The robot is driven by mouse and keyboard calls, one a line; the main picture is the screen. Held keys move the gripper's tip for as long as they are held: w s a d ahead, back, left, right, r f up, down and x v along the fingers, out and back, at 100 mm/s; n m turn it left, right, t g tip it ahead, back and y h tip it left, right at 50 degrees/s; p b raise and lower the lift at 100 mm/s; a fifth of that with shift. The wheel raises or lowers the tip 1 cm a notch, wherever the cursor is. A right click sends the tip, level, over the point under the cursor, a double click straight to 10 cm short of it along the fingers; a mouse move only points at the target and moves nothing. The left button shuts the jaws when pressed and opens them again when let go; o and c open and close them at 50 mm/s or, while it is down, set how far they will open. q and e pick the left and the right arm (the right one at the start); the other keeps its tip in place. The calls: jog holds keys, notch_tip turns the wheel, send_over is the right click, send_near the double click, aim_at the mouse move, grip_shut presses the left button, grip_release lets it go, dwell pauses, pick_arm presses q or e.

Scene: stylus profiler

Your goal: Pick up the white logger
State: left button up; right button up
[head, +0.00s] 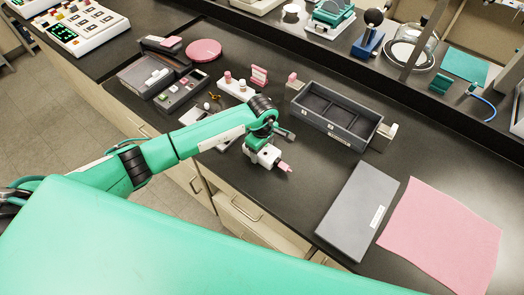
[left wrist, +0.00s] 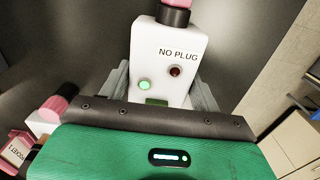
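The white logger (head: 264,154) is a small white box with a dark collar and a pink tip, over the dark bench near its front edge. In the left wrist view the logger (left wrist: 173,50) reads "NO PLUG" and has a lit green light and a dark red one. My left gripper (head: 268,137) is at the logger. In the left wrist view the grey fingers of the left gripper (left wrist: 162,88) lie on both sides of the box. Whether they press on it, and whether it is off the bench, I cannot tell. My right gripper is not in view.
A dark divided tray (head: 335,117) stands behind and right of the logger. A grey slab (head: 357,212) and a pink cloth (head: 443,235) lie to the right. A white block with pink-topped pieces (head: 236,88) stands behind the arm. Bench between logger and slab is clear.

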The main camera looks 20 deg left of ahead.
pick_arm(q)
jog(key=c, duration=0.6)
jog(key=shift+w+r+b, duration=0.1)
jog(key=shift+r+b, duration=0.2)
jog(key=shift+r, duration=0.25)
notch_tip(320, 180, up, 19)
jog(key=b, duration=0.6)
jog(key=shift+b, duration=0.35)
jog(key=o, duration=0.4)
jog(key=c, duration=0.7)
